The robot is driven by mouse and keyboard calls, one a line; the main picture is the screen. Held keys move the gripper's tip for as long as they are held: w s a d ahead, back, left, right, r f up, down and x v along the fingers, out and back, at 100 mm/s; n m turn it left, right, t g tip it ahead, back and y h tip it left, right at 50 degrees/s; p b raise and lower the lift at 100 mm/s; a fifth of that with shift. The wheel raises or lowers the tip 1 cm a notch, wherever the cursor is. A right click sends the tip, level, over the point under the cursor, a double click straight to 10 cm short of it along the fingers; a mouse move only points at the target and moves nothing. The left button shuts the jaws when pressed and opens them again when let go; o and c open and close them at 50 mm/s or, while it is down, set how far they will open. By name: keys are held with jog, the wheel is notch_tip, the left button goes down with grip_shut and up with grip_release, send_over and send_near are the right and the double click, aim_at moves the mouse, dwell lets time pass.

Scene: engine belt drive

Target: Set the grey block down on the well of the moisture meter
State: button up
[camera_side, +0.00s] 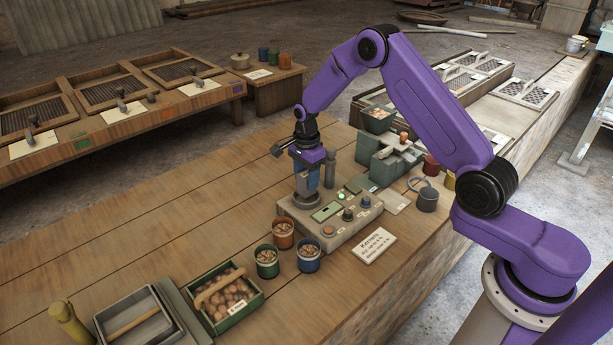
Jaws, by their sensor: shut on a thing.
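The moisture meter (345,222) is a pale grey box with a small green display, knobs and buttons, on the wooden bench. Its well (306,201) is a dark round ring at the box's back left corner. My gripper (307,187) points straight down right over the well, with its blue fingers closed. It is shut on the grey block, which is small here and mostly hidden between the fingers. I cannot tell whether the block touches the well. A dark grey-green upright cylinder (330,169) stands just right of my gripper.
Three tins, one of them green (267,261), stand in front of the meter, near a green crate of nuts (226,296). A label card (374,246) lies to the meter's right. A green machine (386,158) stands behind.

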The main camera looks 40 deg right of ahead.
aim_at(306, 173)
jog(key=shift+f, duration=1.25)
dwell(0.5)
jog(key=o, duration=1.6)
jog(key=shift+r, duration=4.5)
jog(key=shift+a, duration=0.1)
